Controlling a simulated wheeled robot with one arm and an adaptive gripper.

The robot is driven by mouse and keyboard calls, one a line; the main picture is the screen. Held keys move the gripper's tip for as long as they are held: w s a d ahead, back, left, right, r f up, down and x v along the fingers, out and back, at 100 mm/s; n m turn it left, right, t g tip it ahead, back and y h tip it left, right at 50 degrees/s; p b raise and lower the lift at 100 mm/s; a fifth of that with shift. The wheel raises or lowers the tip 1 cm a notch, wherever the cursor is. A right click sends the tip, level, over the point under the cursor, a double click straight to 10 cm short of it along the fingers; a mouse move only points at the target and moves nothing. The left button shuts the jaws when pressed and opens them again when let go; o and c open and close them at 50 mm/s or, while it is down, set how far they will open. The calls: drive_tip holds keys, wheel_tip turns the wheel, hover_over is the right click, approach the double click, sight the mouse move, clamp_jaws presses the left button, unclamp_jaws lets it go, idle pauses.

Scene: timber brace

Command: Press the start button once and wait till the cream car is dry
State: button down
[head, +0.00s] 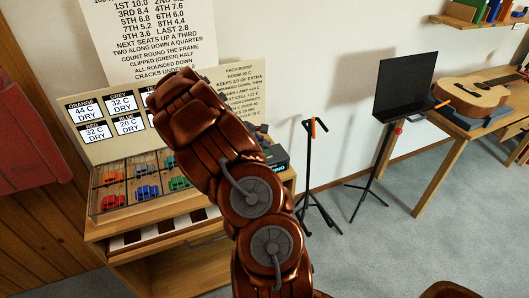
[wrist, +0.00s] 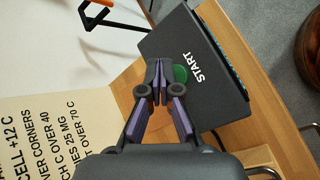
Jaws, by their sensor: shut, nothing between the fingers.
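My gripper (wrist: 157,84) is shut and empty in the wrist view. Its fingertips are over the black START box (wrist: 207,80), just left of the green button (wrist: 181,74) and overlapping its edge. I cannot tell whether they touch it. The box also shows at the table's right end in the head view (head: 279,158), where my arm hides my gripper. Small cars sit in a divided frame (head: 92,212), including an orange car (head: 109,178), a red car (head: 113,202) and a blue car (head: 146,192). I see no cream car; my arm hides part of the frame.
Status cards (head: 83,108) above the frame give temperatures and DRY for orange, grey, red and blue; others are hidden. Text signs (head: 155,30) stand behind.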

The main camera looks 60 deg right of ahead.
drive_tip(key=shift+r+p, duration=0.95)
drive_tip(key=shift+r, duration=1.4)
drive_tip(key=shift+r, duration=0.1)
drive_tip(key=s+a+r+m+y, duration=0.1)
drive_tip(key=s+a+r, duration=0.15)
drive_tip(key=a, duration=0.45)
drive_tip(key=s+a+r+m+t+y, duration=0.15)
drive_tip(key=a+r, duration=0.25)
drive_tip(key=a, duration=0.4)
drive_tip(key=s+a+r+m+y, duration=0.1)
drive_tip(key=a+r, duration=0.2)
drive_tip(key=a, duration=0.4)
drive_tip(key=s+a+y, duration=0.1)
drive_tip(key=s+a, duration=0.4)
drive_tip(key=a, duration=0.3)
drive_tip(key=s+a+y, duration=0.2)
drive_tip(key=s+a, duration=0.2)
drive_tip(key=a, duration=0.5)
drive_tip(key=s+a+t+y, duration=0.1)
drive_tip(key=s+a, duration=0.4)
drive_tip(key=a, duration=0.4)
drive_tip(key=shift+s+y, duration=0.3)
drive_tip(key=shift+y, duration=0.05)
